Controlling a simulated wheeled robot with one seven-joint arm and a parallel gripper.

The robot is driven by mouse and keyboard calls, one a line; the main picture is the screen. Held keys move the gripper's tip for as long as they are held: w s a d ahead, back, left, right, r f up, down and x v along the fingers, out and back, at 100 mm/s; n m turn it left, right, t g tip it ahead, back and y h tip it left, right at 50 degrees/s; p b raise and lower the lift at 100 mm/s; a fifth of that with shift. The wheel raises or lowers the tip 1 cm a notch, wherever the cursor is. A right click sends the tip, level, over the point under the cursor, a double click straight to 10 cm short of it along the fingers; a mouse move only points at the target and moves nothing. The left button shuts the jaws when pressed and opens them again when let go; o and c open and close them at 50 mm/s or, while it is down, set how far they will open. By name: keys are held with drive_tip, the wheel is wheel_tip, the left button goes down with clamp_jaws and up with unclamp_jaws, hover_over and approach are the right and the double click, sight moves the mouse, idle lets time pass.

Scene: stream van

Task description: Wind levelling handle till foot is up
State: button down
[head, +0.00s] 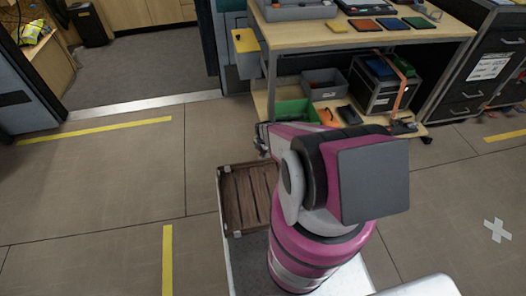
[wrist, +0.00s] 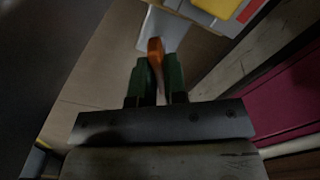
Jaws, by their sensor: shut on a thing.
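An orange handle (wrist: 155,48) stands upright between the two green fingers of my gripper (wrist: 157,76) in the wrist view. The fingers are closed on it, one on each side. The handle's far end and what it is fixed to are hidden or too dark to make out. In the head view my pink and grey arm blocks the view of the gripper and the handle. The levelling foot cannot be made out in either view.
A wooden trolley (head: 440,28) with trays and coloured pads stands just beyond my arm. Its lower shelf holds a green bin (head: 296,112) and a black case (head: 378,92). A slatted brown crate (head: 247,196) is left of my arm. Floor at left is clear.

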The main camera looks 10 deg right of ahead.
idle(0.3)
drive_tip(key=c, duration=1.2)
unclamp_jaws()
drive_tip(key=shift+o, duration=0.2)
wheel_tip(320, 180, up, 11)
drive_tip(key=shift+f, duration=0.1)
